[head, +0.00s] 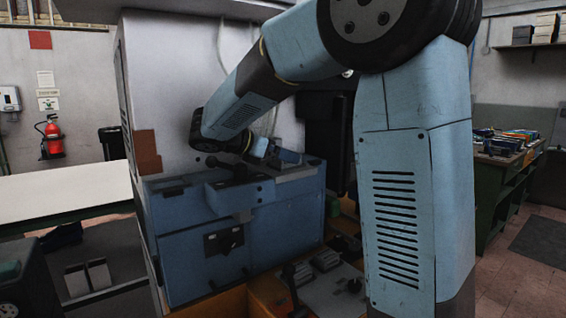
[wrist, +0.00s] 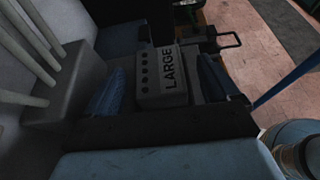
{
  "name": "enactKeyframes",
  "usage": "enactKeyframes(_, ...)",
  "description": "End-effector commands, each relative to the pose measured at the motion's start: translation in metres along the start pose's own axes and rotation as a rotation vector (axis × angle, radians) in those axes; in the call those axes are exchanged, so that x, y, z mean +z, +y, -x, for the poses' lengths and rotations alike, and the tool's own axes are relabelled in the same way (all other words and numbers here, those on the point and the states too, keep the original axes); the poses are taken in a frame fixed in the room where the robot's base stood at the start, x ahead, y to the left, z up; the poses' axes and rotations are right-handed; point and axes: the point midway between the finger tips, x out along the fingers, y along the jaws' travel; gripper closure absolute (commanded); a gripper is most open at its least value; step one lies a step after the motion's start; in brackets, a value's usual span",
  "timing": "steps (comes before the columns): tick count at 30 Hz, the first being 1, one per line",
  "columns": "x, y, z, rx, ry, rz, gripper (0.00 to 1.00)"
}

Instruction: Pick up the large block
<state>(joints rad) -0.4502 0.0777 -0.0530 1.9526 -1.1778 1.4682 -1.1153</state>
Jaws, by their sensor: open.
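The large block (wrist: 160,80) is a grey block with several dark round holes and the word LARGE on it, in the middle of the wrist view. My gripper (wrist: 159,66) is open, with one blue finger to the left of the block and one to the right. A gap shows on the left; I cannot tell whether the right finger touches it. In the head view my gripper (head: 262,150) is small, above the top of the blue press machine (head: 190,252). I cannot make out the block there.
White tubes (wrist: 32,40) rise at the left of the wrist view, and a black handle frame (wrist: 222,42) stands beyond the block. A white-topped table (head: 60,190) is at the left of the head view. A green workbench (head: 500,180) is at the right.

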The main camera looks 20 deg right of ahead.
Motion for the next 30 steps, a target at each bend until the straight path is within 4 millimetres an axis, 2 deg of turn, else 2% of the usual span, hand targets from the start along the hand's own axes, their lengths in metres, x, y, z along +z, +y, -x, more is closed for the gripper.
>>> enactKeyframes(4, 0.000, 0.000, -0.014, -0.001, -0.001, 0.001, 0.12)
enactKeyframes(12, 0.000, 0.000, -0.017, 0.000, -0.001, 0.000, 0.12)
enactKeyframes(30, 0.000, 0.000, -0.016, -0.001, 0.000, 0.000, 0.68)
